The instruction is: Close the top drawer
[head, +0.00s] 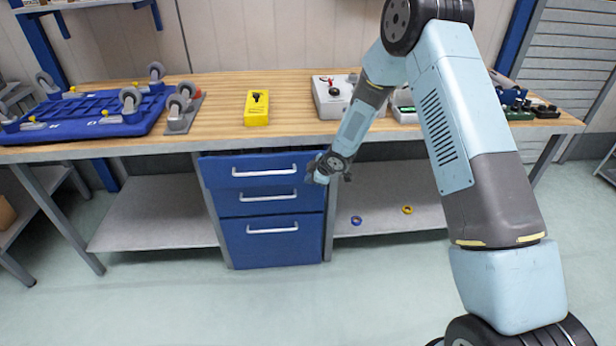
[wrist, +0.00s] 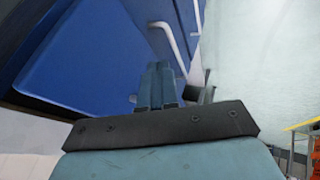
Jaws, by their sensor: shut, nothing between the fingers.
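The blue drawer cabinet stands under the workbench in the head view. Its top drawer (head: 222,170) has a pale bar handle (head: 264,172). The top drawer front looks wider than the fronts below and seems to stick out a little. My gripper (head: 316,178) is at the right edge of the top drawer front, right of the handle. I cannot tell whether it touches. In the wrist view the gripper fingers (wrist: 161,68) are together and empty, in front of a blue panel (wrist: 90,50). Pale handles (wrist: 168,40) show beyond the fingers.
Two lower drawers (head: 238,245) look shut. The wooden bench top (head: 215,105) carries a yellow box (head: 257,108), a blue wheeled frame (head: 85,115) and a white device (head: 330,98). Shelves (head: 150,212) flank the cabinet. The floor (head: 200,305) in front is clear.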

